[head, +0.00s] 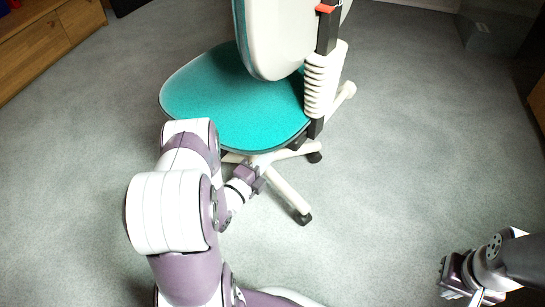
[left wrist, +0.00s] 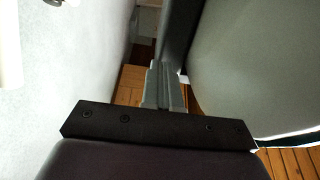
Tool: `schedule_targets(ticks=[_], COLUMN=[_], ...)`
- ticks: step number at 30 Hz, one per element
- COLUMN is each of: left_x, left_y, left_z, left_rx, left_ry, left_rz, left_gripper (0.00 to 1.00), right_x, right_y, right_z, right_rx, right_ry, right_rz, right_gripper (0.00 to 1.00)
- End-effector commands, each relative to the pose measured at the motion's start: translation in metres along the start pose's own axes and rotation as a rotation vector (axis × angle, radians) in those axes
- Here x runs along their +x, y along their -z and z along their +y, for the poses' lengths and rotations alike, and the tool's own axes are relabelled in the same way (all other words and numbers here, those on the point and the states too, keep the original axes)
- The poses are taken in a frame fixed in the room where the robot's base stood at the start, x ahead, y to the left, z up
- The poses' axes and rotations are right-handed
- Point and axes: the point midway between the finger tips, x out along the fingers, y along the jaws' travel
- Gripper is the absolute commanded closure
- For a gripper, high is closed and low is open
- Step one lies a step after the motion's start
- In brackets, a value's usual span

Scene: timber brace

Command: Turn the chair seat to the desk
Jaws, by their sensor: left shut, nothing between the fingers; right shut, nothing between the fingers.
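The office chair has a teal seat (head: 215,95) and a pale backrest (head: 280,40), which stands at the seat's right far side on a black post (head: 327,35). My right gripper (head: 450,278) is shut and empty at the lower right, away from the chair.
A wooden piece of furniture (head: 40,50) with drawer-like fronts stands at the upper left; I cannot tell if it is the desk. A grey box (head: 490,35) is at the upper right and a wooden edge (head: 538,100) at the right. The grey carpet (head: 400,150) right of the chair is clear.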

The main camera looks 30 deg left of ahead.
Motion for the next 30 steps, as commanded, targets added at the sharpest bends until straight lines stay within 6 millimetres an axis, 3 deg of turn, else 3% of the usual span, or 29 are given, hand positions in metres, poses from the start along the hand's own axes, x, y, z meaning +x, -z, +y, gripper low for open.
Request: schedule_targets(ticks=[1, 9, 30], left_x=[0.009, 0.035, 0.043], left_y=[0.001, 0.0, 0.007], left_z=[0.006, 0.001, -0.001], left_rx=[0.004, 0.0, 0.0], left_ry=[0.002, 0.0, -0.003], left_rz=[0.004, 0.0, -0.087], left_gripper=[1.0, 1.0, 1.0], right_x=[0.011, 0.023, 0.017], right_y=[-0.001, -0.003, -0.002], right_z=[0.0, 0.0, 0.0], right_rx=[0.0, 0.0, 0.0], right_ry=[0.0, 0.0, 0.0], right_rz=[0.0, 0.0, 0.0], right_gripper=[1.0, 1.0, 1.0])
